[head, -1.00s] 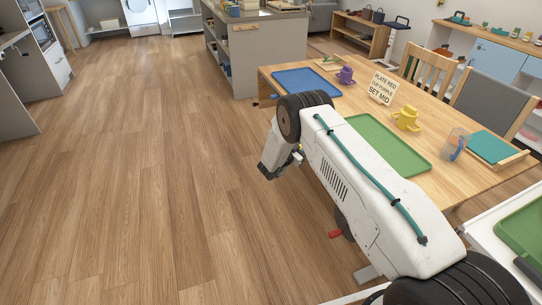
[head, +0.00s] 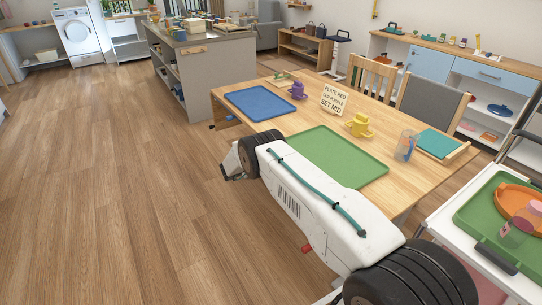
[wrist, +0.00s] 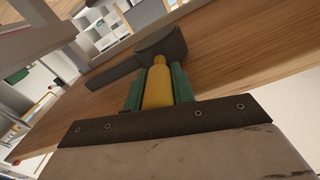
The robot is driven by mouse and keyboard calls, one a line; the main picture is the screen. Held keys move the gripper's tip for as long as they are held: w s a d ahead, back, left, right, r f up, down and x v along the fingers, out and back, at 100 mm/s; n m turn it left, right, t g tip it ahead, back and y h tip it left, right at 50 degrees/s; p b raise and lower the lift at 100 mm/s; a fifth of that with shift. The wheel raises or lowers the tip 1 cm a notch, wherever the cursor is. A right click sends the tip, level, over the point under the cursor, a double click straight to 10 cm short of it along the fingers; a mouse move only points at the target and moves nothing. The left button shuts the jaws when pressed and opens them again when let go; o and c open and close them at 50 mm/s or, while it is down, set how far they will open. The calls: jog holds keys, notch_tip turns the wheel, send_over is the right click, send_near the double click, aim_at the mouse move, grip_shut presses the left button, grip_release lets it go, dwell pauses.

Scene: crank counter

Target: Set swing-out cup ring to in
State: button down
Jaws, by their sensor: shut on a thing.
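My gripper (wrist: 160,88) has green finger pads shut on the sides of a yellow upright grip (wrist: 158,82). The grip meets a dark grey rounded piece with a flat arm (wrist: 113,75) reaching left, beside a wooden edge. This looks like the swing-out cup ring's handle, but no open ring shows, so I cannot tell its position. In the head view my gripper (head: 235,163) is low at the near left side of the dining table (head: 285,112); its fingertips and the yellow grip are hidden there.
A cart with a green tray (head: 475,212) stands at right. The floor (head: 110,200) at left is clear.

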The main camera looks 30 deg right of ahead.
jog(key=shift+d, duration=0.2)
jog(key=c, duration=1.5)
grip_release()
jog(key=o, duration=0.3)
jog(key=shift+d, duration=0.2)
jog(key=a, duration=0.8)
jog(key=shift+s+a, duration=0.1)
